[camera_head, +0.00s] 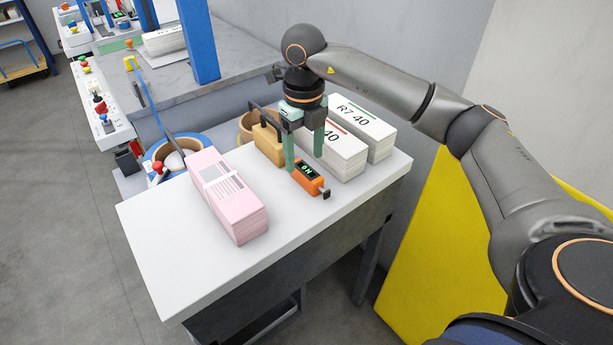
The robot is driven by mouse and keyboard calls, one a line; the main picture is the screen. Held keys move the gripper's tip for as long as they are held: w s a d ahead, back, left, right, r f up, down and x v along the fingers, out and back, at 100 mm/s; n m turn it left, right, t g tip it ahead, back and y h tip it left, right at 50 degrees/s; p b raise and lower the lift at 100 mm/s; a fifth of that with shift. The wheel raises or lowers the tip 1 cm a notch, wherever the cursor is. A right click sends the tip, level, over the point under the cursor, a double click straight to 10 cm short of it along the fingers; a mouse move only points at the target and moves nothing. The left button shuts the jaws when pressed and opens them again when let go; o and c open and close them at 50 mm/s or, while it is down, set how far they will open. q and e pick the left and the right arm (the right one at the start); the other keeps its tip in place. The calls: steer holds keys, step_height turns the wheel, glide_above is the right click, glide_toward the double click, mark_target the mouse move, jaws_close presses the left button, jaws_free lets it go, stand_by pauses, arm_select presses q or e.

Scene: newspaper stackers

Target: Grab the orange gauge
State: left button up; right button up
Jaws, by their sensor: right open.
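The orange gauge (308,179) lies on the white tabletop (190,263), right of the pink bundle. It has a dark display with green characters and a dark tip at its near end. My right gripper (304,162) points down with its two green fingers apart, one on each side of the gauge's far part in the picture. I cannot tell whether the fingers touch the gauge or stay above it. My left gripper is not in view.
A pink paper bundle (228,193) lies left of the gauge. White stacks marked R7 40 (345,154) stand close on the right. A tan block with a dark handle (268,142) and a tape roll stand behind. The table's front left is clear.

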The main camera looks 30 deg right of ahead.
mark_target(307, 170)
steer(key=f, duration=0.5)
steer(key=shift+d+f, duration=0.3)
steer(key=shift+d, duration=0.05)
steer(key=shift+c, duration=0.3)
jaws_close()
